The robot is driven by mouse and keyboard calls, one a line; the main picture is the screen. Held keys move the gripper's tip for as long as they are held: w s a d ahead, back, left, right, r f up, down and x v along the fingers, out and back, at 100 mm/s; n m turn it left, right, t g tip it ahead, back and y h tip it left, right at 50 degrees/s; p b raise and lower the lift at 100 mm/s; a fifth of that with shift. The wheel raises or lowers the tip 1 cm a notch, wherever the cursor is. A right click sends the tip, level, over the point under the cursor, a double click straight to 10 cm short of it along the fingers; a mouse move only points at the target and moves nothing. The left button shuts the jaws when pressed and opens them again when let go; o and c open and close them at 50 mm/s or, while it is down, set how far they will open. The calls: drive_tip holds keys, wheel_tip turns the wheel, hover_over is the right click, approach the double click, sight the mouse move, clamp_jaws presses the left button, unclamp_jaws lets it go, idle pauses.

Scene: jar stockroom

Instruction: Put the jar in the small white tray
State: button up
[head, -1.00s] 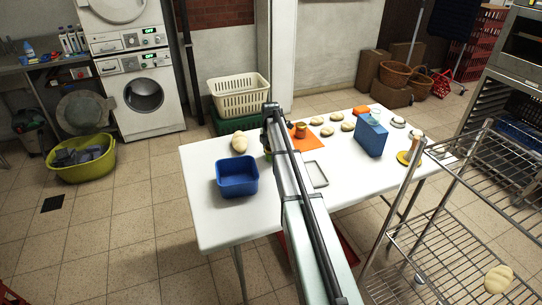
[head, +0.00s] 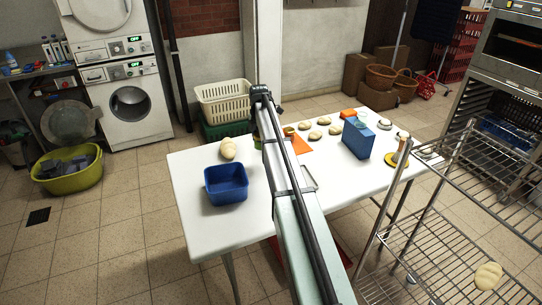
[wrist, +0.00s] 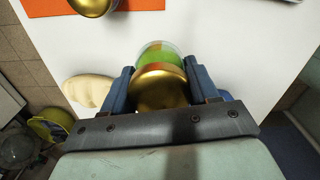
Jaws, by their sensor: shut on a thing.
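My gripper (wrist: 160,75) is shut on a jar (wrist: 161,83) with a gold lid and green contents, in the wrist view. The blue fingers press on both sides of it, and the white table shows below. In the head view my arm hides most of the gripper and jar; a bit of green shows beside the arm (head: 257,141). The small white tray (head: 312,184) lies on the table, right of my arm, which partly covers it.
A second gold-lidded jar (wrist: 92,5) stands on the orange mat (wrist: 45,14). A blue bin (head: 226,196) and a bread loaf (head: 228,148) are left of my arm. Several rolls (head: 323,121) and a blue box (head: 357,139) stand right. The table's front right is clear.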

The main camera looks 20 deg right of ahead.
drive_tip(key=s+d+r+m, duration=0.1)
drive_tip(key=s+d+m, duration=0.1)
drive_tip(key=s+d, duration=1.1)
drive_tip(key=shift+s+a+f+n, duration=0.25)
drive_tip(key=shift+s+f+n, duration=0.25)
drive_tip(key=shift+f, duration=1.15)
drive_tip(key=shift+s+a+f+n, duration=0.2)
drive_tip(key=shift+s+f+n, duration=0.3)
drive_tip(key=shift+f, duration=1.15)
drive_tip(key=shift+s+a+f+n, duration=0.25)
drive_tip(key=shift+s+f+n, duration=0.25)
drive_tip(key=shift+f, duration=1.15)
drive_tip(key=shift+f, duration=0.1)
drive_tip(key=o, duration=1.2)
